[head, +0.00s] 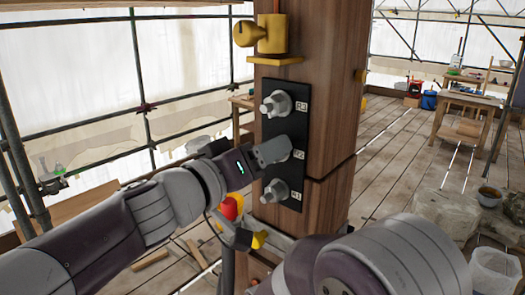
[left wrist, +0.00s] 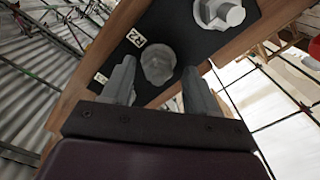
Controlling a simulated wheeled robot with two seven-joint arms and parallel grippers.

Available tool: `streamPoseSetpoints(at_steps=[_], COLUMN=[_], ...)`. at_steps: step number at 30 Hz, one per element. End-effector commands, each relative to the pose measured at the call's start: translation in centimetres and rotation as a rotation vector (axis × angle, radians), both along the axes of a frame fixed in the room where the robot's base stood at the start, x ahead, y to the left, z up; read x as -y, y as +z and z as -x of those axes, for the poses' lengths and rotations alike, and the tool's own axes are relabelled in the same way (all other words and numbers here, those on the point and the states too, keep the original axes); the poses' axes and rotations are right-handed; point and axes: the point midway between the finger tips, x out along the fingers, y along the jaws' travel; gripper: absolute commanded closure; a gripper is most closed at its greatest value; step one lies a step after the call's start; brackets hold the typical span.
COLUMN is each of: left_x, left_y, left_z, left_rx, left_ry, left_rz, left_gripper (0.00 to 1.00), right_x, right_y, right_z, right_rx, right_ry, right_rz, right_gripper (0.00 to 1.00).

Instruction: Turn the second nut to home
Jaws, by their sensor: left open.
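A black panel (head: 284,97) on a wooden post carries three grey nuts in a column. The upper nut (head: 277,104) and the lower nut (head: 275,191) show clear in the head view. The middle nut, beside the label R2, is mostly hidden there behind my left gripper (head: 275,152). In the left wrist view the middle nut (left wrist: 158,64) shows between the two open fingers of my left gripper (left wrist: 160,72), one on each side. I cannot tell whether the fingers touch it. My right gripper is out of view.
The wooden post (head: 333,80) bears a yellow fitting (head: 262,35) above the panel. A red and yellow piece (head: 231,207) is below my left wrist. A workbench (head: 470,100), stone blocks (head: 445,215) and a white bucket (head: 495,272) stand at the right. Open plank floor lies between.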

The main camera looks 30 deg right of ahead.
Motion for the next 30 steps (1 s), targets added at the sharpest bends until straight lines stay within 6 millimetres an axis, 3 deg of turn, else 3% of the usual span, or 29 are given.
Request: streamPoseSetpoints(at_steps=[7, 12, 23, 30], left_x=[0.12, 0.1, 0.06, 0.06], left_y=[-0.02, 0.0, 0.14, 0.32], left_z=[-0.04, -0.03, -0.02, 0.06], left_rx=[0.0, 0.0, 0.037, 0.17], left_ry=[0.0, -0.001, 0.001, 0.002], left_rz=[0.0, 0.001, -0.013, -0.068], left_gripper=[0.41, 0.96, 0.97, 0.97], right_x=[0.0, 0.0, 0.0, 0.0], right_y=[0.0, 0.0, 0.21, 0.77], right_z=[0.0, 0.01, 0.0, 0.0], right_rx=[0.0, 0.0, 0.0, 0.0], right_ry=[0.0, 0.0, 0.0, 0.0], right_rz=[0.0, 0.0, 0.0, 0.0], right_gripper=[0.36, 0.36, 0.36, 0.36])
